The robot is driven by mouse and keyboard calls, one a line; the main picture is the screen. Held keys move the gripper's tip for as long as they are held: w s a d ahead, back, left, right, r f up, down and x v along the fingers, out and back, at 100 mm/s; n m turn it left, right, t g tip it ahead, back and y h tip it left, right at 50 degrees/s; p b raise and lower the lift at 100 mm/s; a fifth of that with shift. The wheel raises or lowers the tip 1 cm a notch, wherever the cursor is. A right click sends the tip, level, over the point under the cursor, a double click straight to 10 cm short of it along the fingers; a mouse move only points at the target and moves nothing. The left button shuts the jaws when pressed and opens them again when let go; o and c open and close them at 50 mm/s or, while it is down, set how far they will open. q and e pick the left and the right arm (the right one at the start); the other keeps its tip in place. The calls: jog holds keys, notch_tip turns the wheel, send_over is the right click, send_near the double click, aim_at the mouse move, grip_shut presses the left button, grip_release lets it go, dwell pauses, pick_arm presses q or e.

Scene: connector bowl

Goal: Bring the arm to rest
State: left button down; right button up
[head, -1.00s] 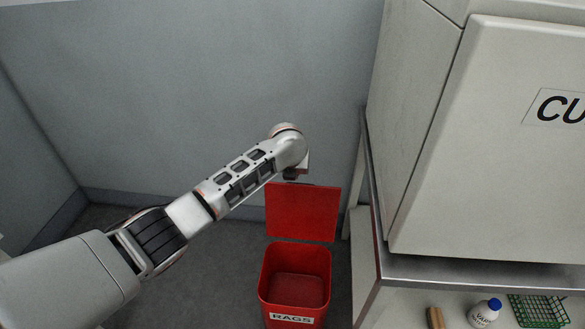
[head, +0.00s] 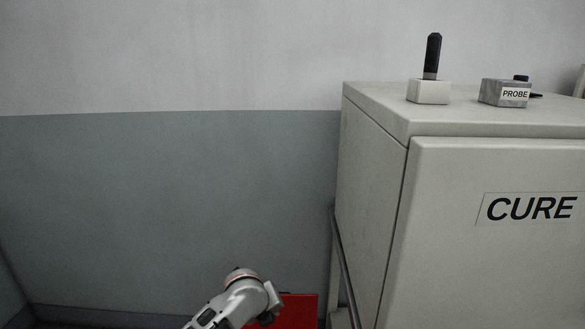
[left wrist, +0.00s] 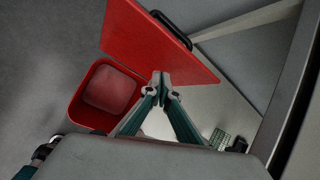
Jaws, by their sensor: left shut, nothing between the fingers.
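My left arm enters at the bottom of the head view, with only its light-grey wrist end (head: 245,290) showing in front of the red lid. The fingers are not clear there. In the left wrist view my left gripper (left wrist: 161,79) has its two green fingers meeting at the tips, shut and empty. The fingertips appear in front of the red bin's raised lid (left wrist: 150,40), and I cannot tell how far apart they are. The open red bin (left wrist: 78,122) stands to the left of the fingers. My right gripper is in neither view.
The white CURE cabinet (head: 490,260) fills the right of the head view. On its top stand a white block (head: 429,92) with an upright black handle and a grey PROBE block (head: 492,93). Grey floor (left wrist: 40,60) lies left.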

pick_arm(q)
jog(key=s+a+f+n+t+h, duration=0.1)
jog(key=s+a+f+n, duration=0.1)
jog(key=s+f+n, duration=0.5)
jog(key=s+a+f+n+t+h, duration=0.1)
jog(key=s+f+n, duration=0.4)
jog(key=s+n, duration=0.3)
jog(key=s+a+n+t+p, duration=0.1)
jog(key=s+a+n, duration=0.4)
jog(key=s, duration=0.4)
jog(key=s+a+n+t+y, duration=0.1)
jog(key=s+a+n, duration=0.5)
jog(key=s, duration=0.3)
jog(key=shift+s+r+n+p, duration=0.3)
jog(key=shift+r+n+p, duration=0.05)
jog(key=shift+r+n, duration=0.1)
